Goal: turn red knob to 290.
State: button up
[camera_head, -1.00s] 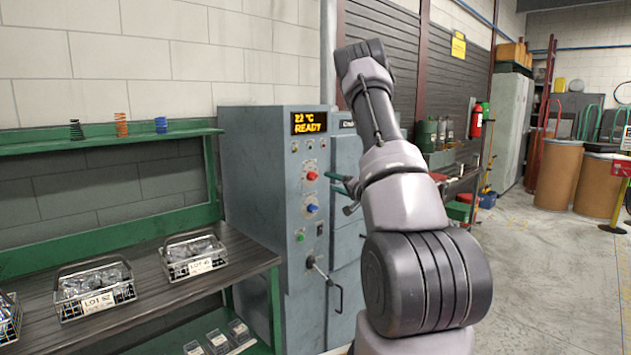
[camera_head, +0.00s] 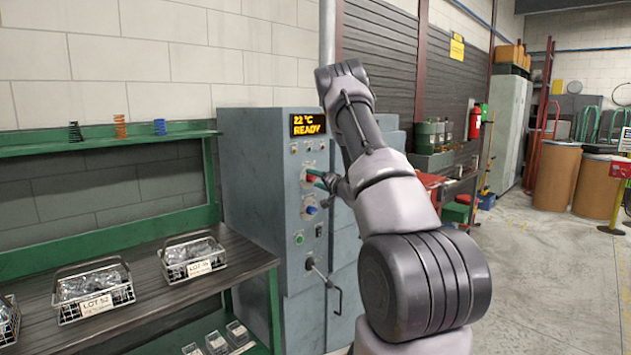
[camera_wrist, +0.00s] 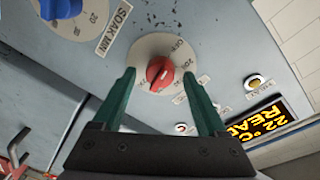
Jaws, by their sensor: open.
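The red knob (camera_wrist: 160,73) sits on a round pale dial on the front of the grey cabinet. In the wrist view the green fingers of my gripper (camera_wrist: 168,92) stand open, one on each side of the knob, with gaps between fingers and knob. Whether the tips are level with the knob in depth I cannot tell. In the head view the gripper (camera_head: 316,178) is at the red knob (camera_head: 311,174), partly covering it. The display (camera_head: 308,124) reads 22 °C READY. The dial's pointer setting is too small to read surely.
A blue knob (camera_head: 311,210) on its own dial is just below, and a green button (camera_head: 299,239) and a black lever (camera_head: 321,272) are lower. A dark bench (camera_head: 140,292) with wire baskets stands at the left. Open floor lies to the right.

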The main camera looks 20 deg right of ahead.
jog(key=shift+c, duration=0.3)
grip_shut()
